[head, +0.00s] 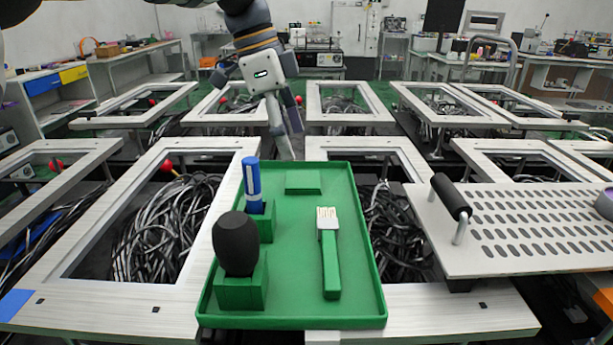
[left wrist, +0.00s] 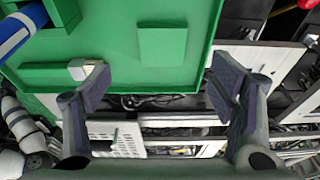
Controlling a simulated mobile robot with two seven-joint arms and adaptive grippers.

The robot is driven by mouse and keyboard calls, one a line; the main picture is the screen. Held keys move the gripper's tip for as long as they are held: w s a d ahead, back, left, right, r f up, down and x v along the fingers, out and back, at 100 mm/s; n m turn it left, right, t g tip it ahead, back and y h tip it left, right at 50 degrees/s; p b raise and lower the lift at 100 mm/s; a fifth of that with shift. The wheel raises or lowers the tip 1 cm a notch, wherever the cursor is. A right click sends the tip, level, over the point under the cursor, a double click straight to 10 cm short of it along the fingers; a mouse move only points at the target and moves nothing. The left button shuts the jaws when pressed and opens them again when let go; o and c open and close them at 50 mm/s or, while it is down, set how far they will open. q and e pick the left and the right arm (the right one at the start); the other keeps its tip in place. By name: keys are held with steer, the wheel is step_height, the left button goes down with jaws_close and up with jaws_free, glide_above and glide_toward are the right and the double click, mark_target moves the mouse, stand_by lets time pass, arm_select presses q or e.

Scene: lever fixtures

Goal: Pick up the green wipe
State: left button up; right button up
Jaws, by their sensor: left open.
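The green wipe (head: 303,182) appears as a flat green rectangle at the far end of the green tray (head: 290,276). Its colour nearly matches the tray floor. In the left wrist view the wipe (left wrist: 163,47) lies at the upper middle, beyond the gap between my fingers. My left gripper (head: 285,140) is just behind the tray's far edge and above it, pointing down. In the left wrist view the left gripper (left wrist: 158,88) has its two fingers wide apart with nothing between them. My right gripper is not in view.
The tray also holds a blue-and-white marker (head: 253,187), a dark foam-topped object (head: 237,246) and a green-handled brush (head: 330,255). A perforated panel with a black handle (head: 451,196) stands at the right. Open frames with black cables surround the tray.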

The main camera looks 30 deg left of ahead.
mark_target(303, 179)
arm_select(q)
steer(key=x, duration=0.7)
steer(key=shift+w, duration=0.15)
steer(key=c, duration=0.9)
